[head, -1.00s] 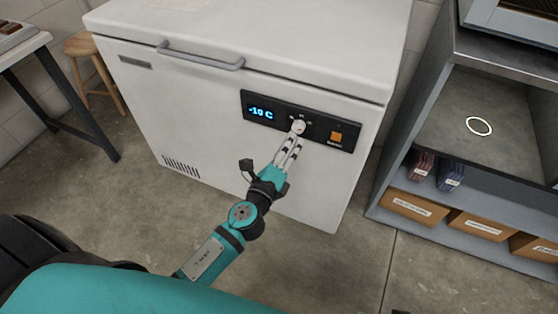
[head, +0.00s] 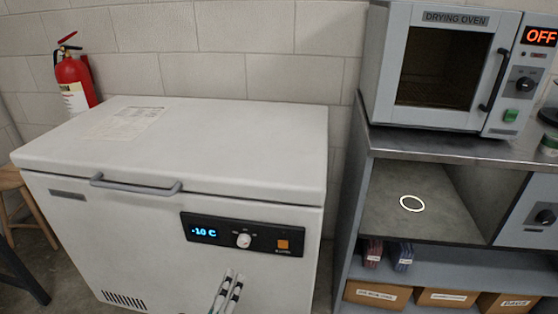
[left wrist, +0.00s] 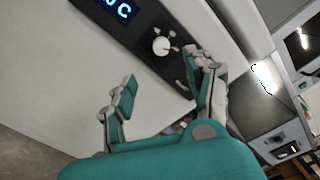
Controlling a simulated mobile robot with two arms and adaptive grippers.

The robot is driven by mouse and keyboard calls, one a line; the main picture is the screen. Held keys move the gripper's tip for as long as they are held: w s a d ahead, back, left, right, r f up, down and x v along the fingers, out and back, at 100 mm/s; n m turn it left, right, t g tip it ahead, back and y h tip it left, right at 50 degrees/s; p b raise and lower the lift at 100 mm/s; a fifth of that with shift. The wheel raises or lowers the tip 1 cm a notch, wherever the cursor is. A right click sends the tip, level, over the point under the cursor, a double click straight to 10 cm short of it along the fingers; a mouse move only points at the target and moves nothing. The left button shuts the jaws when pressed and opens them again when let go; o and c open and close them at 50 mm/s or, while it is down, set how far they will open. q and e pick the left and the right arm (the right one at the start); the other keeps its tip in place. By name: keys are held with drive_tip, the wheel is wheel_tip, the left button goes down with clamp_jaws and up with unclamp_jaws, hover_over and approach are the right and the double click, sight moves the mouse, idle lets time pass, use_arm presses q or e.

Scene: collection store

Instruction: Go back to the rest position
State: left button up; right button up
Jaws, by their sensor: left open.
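My left gripper (head: 228,291) shows at the bottom of the head view, in front of the white chest freezer (head: 95,235). In the left wrist view its two fingers (left wrist: 165,90) are spread apart with nothing between them. The freezer's control panel (head: 215,226) has a blue display reading about -10 C, a white round knob (head: 243,240) and an orange button (head: 283,244). The knob also shows in the left wrist view (left wrist: 161,46), beyond the fingertips and apart from them. The freezer lid (head: 230,145) is shut. My right gripper is not in view.
To the right, a shelf unit (head: 440,148) carries a drying oven (head: 445,65) whose display reads OFF. Labelled boxes (head: 447,297) stand low in it. A fire extinguisher (head: 75,80) stands behind the freezer at left. A wooden stool (head: 22,205) is at the left edge.

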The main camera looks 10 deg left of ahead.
use_arm(q)
drive_tip(key=s+a+f+n+g+y, duration=0.2)
drive_tip(key=s+a+f+n+g, duration=0.2)
drive_tip(key=f+n, duration=0.4)
drive_tip(key=s+a+f+n+g+y, duration=0.2)
drive_tip(key=s+a+f+n+g, duration=0.15)
drive_tip(key=f+n, duration=0.35)
drive_tip(key=s+d+f+n+g+h+p, duration=0.2)
drive_tip(key=s+f+n+g+p, duration=0.25)
drive_tip(key=s+f, duration=0.4)
drive_tip(key=s+d+f+n+g+h+p, duration=0.25)
drive_tip(key=s+f+g+p, duration=0.2)
drive_tip(key=s+f, duration=0.4)
drive_tip(key=s+a+y+p, duration=0.1)
drive_tip(key=s+a+p, duration=0.2)
drive_tip(key=s+p, duration=0.6)
drive_tip(key=s, duration=0.5)
drive_tip(key=shift+s, duration=0.25)
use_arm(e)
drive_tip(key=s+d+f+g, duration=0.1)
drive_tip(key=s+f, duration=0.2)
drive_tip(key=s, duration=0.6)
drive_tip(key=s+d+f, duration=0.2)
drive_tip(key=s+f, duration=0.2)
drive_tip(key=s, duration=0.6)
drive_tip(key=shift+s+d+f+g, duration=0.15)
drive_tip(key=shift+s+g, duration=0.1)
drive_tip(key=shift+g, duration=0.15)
use_arm(q)
drive_tip(key=shift+g, duration=0.25)
